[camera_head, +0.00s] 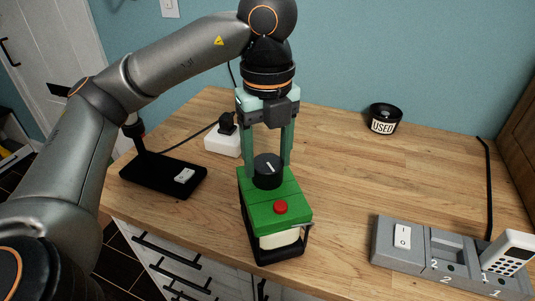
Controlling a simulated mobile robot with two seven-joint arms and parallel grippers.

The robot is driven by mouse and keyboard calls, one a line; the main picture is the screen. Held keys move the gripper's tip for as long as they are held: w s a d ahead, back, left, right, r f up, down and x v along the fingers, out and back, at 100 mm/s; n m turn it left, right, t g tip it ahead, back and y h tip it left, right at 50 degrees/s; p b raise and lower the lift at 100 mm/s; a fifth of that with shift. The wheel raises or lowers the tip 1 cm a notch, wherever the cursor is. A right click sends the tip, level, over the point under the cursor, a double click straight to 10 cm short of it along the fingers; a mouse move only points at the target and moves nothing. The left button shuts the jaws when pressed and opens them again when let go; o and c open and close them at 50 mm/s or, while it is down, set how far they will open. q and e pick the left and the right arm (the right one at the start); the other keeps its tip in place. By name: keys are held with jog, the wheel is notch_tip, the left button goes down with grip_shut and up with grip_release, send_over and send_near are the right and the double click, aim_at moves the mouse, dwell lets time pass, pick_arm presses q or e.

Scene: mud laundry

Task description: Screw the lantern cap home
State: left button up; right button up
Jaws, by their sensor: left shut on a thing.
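The lantern (262,205) stands on the wooden table near its front edge. It has a green top, a red button (281,207), a pale front panel and a black base. The round black lantern cap (268,176) with a white line mark sits on its top towards the back. My left gripper (268,168) points down from above, its two green fingers on either side of the cap, shut on it. Whether a gap remains under the cap I cannot tell. My right gripper is not in view.
A black pad with a white switch (185,175) lies at the left. A white power block (223,142) with a black plug stands behind. A black "USED" cup (384,119) is at the back right. A grey dock (432,255) with a white handset (508,254) sits front right. The right middle is clear.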

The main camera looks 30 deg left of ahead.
pick_arm(q)
jog(key=shift+c, duration=0.8)
grip_shut()
jog(key=shift+m, duration=1.6)
jog(key=shift+m+p, duration=0.4)
jog(key=shift+m, duration=0.5)
jog(key=shift+f+m, duration=0.1)
jog(key=shift+m, duration=0.5)
